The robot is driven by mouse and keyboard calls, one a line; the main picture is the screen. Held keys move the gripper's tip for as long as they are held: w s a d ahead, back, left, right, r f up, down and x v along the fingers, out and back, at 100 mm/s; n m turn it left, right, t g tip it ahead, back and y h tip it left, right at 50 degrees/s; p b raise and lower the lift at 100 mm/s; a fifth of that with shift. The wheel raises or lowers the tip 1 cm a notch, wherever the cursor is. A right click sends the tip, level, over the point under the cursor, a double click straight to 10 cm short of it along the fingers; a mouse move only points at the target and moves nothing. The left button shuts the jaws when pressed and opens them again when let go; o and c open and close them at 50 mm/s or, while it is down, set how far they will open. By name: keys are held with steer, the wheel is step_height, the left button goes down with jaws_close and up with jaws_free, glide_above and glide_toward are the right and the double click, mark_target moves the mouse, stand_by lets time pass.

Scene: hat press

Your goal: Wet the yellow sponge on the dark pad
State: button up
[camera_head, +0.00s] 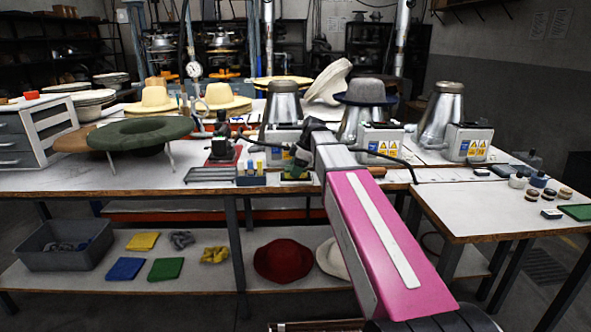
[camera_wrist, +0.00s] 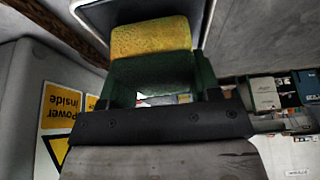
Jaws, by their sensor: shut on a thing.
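The yellow sponge (camera_wrist: 150,38) is between the fingers of my gripper (camera_wrist: 158,72) in the wrist view, with its yellow part showing beyond a dark green band. I cannot tell whether that band belongs to the sponge. My gripper is shut on the sponge.
A green hat (camera_head: 140,133) is on the left of the bench. Coloured cloths (camera_head: 142,241) lie on the lower shelf.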

steer(key=shift+f, duration=0.35)
stand_by(1.1)
steer(key=shift+r, duration=3.55)
